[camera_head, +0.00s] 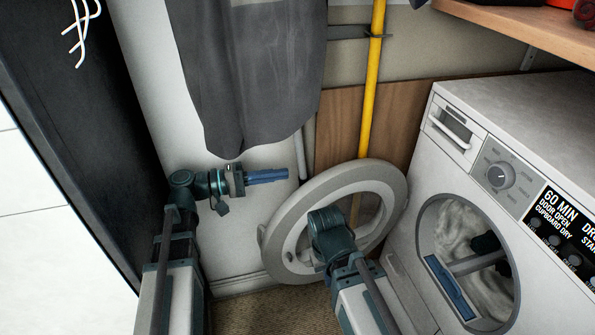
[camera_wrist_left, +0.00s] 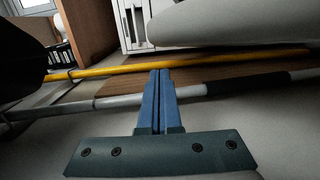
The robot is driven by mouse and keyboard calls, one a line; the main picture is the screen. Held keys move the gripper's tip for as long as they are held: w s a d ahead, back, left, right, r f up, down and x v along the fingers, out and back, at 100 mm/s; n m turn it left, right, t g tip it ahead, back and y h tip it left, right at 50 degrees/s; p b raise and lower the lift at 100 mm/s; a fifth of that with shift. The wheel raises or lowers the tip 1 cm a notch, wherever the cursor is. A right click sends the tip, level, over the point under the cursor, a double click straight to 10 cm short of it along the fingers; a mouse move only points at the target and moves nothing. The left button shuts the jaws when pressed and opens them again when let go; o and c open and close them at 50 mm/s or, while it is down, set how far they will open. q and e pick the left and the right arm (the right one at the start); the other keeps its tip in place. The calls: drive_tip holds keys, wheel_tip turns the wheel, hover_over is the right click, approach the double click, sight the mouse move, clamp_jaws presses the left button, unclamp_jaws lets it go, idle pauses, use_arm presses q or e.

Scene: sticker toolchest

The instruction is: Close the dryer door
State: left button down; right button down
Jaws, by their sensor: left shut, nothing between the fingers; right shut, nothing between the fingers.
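The dryer (camera_head: 505,130) stands at the right in the head view. Its round door (camera_head: 389,177) is swung open to the left, with a pale ring frame and clear middle. My right arm crosses in front of part of the door. My left gripper (camera_head: 268,175) is shut and empty, left of the door and apart from it. Its blue fingers also show together in the left wrist view (camera_wrist_left: 162,100). A pale curved rim, seemingly the door (camera_wrist_left: 235,28), lies beyond them there. My right gripper (camera_head: 451,287) is shut at the dryer's round opening (camera_head: 420,225); its wrist is partly hidden inside.
A dark cloth (camera_head: 250,75) hangs above my left gripper. A yellow pole (camera_head: 372,85) stands behind the door, before a brown board (camera_head: 338,125). A wooden shelf (camera_head: 520,25) overhangs the dryer. A black panel (camera_head: 80,130) stands at the left.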

use_arm(q)
drive_tip(key=x, duration=0.9)
drive_tip(key=shift+s+d, duration=0.1)
use_arm(e)
drive_tip(key=shift+s, duration=0.1)
